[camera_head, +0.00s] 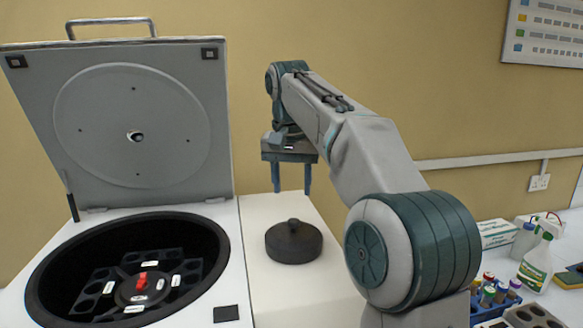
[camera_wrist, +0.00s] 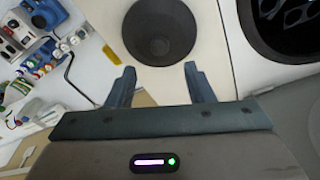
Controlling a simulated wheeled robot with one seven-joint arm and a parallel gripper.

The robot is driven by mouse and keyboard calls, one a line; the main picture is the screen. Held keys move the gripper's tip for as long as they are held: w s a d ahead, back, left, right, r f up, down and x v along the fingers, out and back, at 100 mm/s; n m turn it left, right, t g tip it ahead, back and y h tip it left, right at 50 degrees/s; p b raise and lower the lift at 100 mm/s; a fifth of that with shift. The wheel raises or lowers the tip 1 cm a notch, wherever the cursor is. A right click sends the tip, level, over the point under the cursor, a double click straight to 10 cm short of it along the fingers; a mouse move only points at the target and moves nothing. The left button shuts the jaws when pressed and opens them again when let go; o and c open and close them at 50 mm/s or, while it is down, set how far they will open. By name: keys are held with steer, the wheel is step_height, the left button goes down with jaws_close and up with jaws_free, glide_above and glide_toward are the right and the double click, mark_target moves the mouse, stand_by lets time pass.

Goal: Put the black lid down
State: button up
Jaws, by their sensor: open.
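The black lid (camera_head: 293,243) is a round disc with a small knob on top. It lies flat on the white surface to the right of the centrifuge's open chamber. My gripper (camera_head: 291,192) is above and a little behind the lid, fingers pointing down, apart and empty. In the wrist view the lid (camera_wrist: 159,35) lies beyond the two spread fingertips (camera_wrist: 160,70), with clear space between them and it.
The centrifuge (camera_head: 232,256) stands at left with its hinged cover (camera_head: 200,130) raised and a rotor with a red knob (camera_head: 142,281) inside. At right are a rack of capped tubes (camera_head: 492,292), a spray bottle (camera_head: 537,262) and a box (camera_head: 497,232).

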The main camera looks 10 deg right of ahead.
steer(key=shift+s+a+r+p, duration=0.1)
steer(key=shift+r+p, duration=0.05)
steer(key=shift+r, duration=0.65)
steer(key=shift+s+r+p, duration=0.1)
steer(key=shift+r+p, duration=0.05)
steer(key=shift+r, duration=0.65)
steer(key=shift+s, duration=0.1)
steer(key=s+f+n+t, duration=0.2)
steer(key=s+f+n, duration=0.2)
steer(key=s+f, duration=1.9)
steer(key=s, duration=0.3)
steer(key=shift+d+f+n+y, duration=0.3)
steer(key=shift+d+f, duration=0.1)
steer(key=shift+f, duration=0.1)
steer(key=shift+f+b, duration=0.7)
steer(key=shift+f, duration=0.05)
